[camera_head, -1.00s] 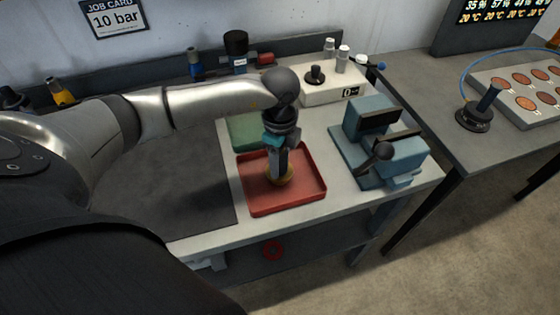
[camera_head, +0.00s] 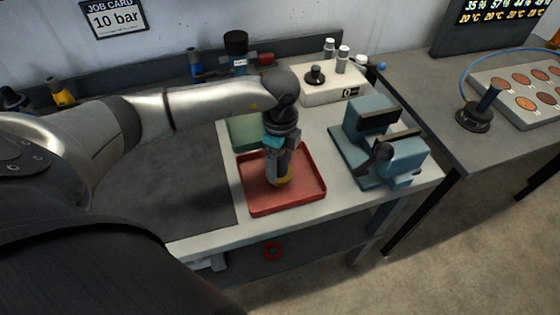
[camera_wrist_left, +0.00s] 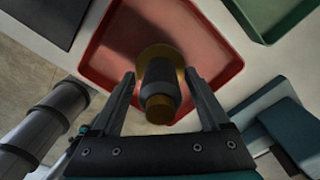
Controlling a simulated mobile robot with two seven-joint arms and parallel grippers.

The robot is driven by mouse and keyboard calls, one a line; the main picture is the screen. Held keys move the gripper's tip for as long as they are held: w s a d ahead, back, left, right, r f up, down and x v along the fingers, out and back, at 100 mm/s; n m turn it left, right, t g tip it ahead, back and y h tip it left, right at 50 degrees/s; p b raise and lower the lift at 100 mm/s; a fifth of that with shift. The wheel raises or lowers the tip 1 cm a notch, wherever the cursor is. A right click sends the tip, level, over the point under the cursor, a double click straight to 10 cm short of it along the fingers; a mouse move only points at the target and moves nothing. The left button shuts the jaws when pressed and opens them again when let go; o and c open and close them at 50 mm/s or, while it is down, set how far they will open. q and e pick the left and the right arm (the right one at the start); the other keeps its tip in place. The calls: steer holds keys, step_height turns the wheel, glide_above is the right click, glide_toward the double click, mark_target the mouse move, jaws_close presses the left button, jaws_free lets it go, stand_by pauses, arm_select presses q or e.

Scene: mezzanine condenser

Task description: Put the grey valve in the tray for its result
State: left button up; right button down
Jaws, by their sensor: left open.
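The grey valve (camera_wrist_left: 160,85) has a dark grey body with brass ends. It stands in the red tray (camera_wrist_left: 105,45), with a round brass flange at the tray floor. In the head view the red tray (camera_head: 316,182) is on the bench, and only the valve's brass lower part (camera_head: 285,181) shows clearly beneath my gripper. My left gripper (camera_head: 279,174) points down into the tray. In the left wrist view its open fingers (camera_wrist_left: 163,95) are on either side of the valve, with gaps showing. My right gripper is not in view.
A green tray (camera_head: 246,131) lies behind the red one. A blue vise (camera_head: 404,158) stands to the right. A white test unit (camera_head: 335,92) is at the back, with other blue, dark and red parts along the wall. A job card (camera_head: 114,18) reads 10 bar.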

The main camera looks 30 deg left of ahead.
arm_select(q)
step_height(320, 180, up, 12)
steer(key=shift+r, duration=0.1)
stand_by(0.7)
